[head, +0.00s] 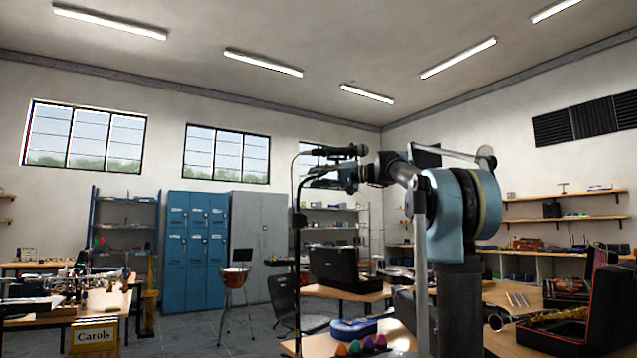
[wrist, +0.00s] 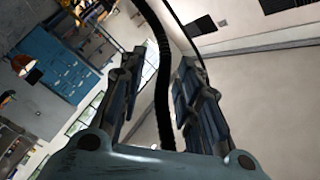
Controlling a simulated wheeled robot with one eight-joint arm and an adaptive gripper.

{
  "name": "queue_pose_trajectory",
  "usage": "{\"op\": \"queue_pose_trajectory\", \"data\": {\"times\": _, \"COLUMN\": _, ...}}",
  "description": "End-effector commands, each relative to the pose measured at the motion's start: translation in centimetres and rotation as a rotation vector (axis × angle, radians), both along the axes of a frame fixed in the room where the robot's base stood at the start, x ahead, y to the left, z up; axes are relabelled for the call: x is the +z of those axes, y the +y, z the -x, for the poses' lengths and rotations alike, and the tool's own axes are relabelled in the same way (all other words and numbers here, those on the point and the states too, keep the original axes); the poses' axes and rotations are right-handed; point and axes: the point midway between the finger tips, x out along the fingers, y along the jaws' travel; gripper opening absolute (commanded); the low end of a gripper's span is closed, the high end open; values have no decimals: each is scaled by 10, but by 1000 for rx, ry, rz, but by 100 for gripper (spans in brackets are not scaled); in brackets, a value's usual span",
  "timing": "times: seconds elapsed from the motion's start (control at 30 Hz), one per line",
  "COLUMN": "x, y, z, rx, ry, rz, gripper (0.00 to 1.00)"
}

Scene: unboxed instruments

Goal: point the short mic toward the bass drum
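A dark microphone (head: 346,151) lies nearly level at the top of a thin black stand (head: 297,245) in the head view, its thicker end to the right. I cannot tell for sure that it is the short mic. My gripper (head: 332,176) is just below it, beside the stand. In the wrist view a black curved tube (wrist: 163,110) runs between the open fingers of my gripper (wrist: 160,65), with gaps on both sides. No bass drum is clearly visible; a copper-coloured drum (head: 236,277) stands on legs at the back, also in the wrist view (wrist: 23,65).
Tables with cases and small instruments stand left and right. An open black case (head: 345,268) sits on a table behind the stand. A brass instrument lies in a case (head: 590,320) at front right. Blue lockers (head: 195,245) line the back wall. Floor is open around the drum.

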Motion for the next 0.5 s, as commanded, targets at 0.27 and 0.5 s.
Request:
{"op": "queue_pose_trajectory", "data": {"times": 0.27, "x": 0, "y": 1, "z": -1, "rx": 0, "ry": 0, "rz": 0, "gripper": 31}}
{"op": "queue_pose_trajectory", "data": {"times": 0.5, "x": 0, "y": 1, "z": -1, "rx": -1, "ry": 0, "rz": 1, "gripper": 0}}
